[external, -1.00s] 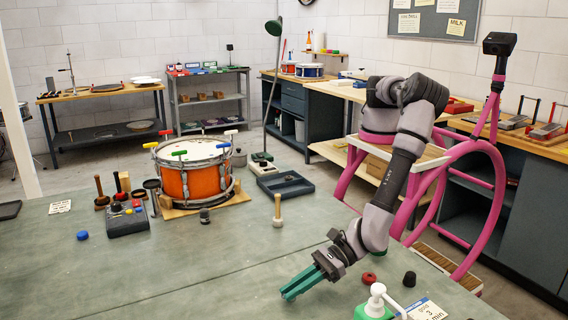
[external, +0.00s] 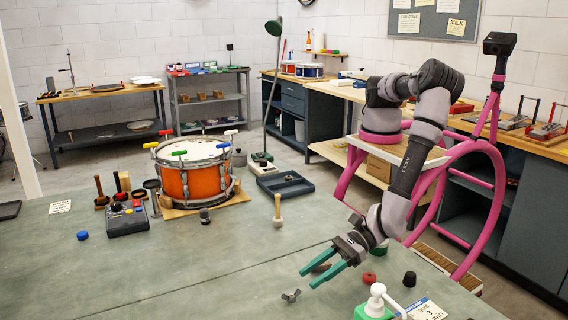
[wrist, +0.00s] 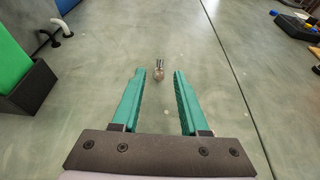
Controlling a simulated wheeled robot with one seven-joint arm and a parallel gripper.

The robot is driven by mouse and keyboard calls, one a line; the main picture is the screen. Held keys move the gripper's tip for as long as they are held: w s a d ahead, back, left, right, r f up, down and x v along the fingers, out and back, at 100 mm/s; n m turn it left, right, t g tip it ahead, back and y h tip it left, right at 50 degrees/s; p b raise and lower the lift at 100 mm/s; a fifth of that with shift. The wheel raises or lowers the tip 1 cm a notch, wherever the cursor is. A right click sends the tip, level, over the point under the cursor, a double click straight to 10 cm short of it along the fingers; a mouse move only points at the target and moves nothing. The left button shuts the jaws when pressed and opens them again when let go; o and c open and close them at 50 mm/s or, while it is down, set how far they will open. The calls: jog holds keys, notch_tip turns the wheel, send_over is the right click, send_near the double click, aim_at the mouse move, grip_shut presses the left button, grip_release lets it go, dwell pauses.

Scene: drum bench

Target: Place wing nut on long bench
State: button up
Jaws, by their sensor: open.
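A small grey metal wing nut (external: 291,295) lies on the green-grey top of the long bench (external: 150,270), near the front. It also shows in the wrist view (wrist: 159,71), just beyond the fingertips and between their lines. My gripper (external: 312,277) has green fingers that are apart and empty, held above the bench, up and to the right of the wing nut in the external view. In the wrist view my gripper (wrist: 160,72) has a clear gap between its fingers. The wing nut touches neither finger.
An orange drum (external: 195,180), a wooden mallet (external: 277,210) and a control box (external: 126,219) stand farther back. The middle bench is clear.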

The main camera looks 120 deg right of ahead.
jog(key=v, duration=0.6)
jog(key=w+d+r+m+g+h, duration=0.1)
jog(key=w+d+r+m+h, duration=0.15)
jog(key=d+r+m, duration=0.55)
jog(key=w+d+r+m+g+h, duration=0.2)
jog(key=d+r+m+h, duration=0.15)
jog(key=d+r, duration=0.45)
jog(key=s+d+r+m+g, duration=0.2)
jog(key=d+r+m, duration=0.2)
jog(key=d, duration=0.3)
jog(key=s+d+r+m+g, duration=0.25)
jog(key=d+r+m, duration=0.2)
jog(key=d, duration=0.35)
jog(key=s+d+r+m+g+y, duration=0.1)
jog(key=s+d+r+m+y, duration=0.1)
jog(key=s+d+r+m, duration=0.5)
jog(key=s+d+r+m+g+y, duration=0.1)
jog(key=s+d+r+m+y, duration=0.15)
jog(key=s+d+m, duration=0.4)
jog(key=s+a+r+m+t+y, duration=0.1)
jog(key=s+r+m, duration=0.2)
jog(key=s, duration=0.5)
jog(key=s+a+r+m+t+y, duration=0.2)
jog(key=s+r+m, duration=0.2)
jog(key=s, duration=0.4)
jog(key=shift+s, duration=0.4)
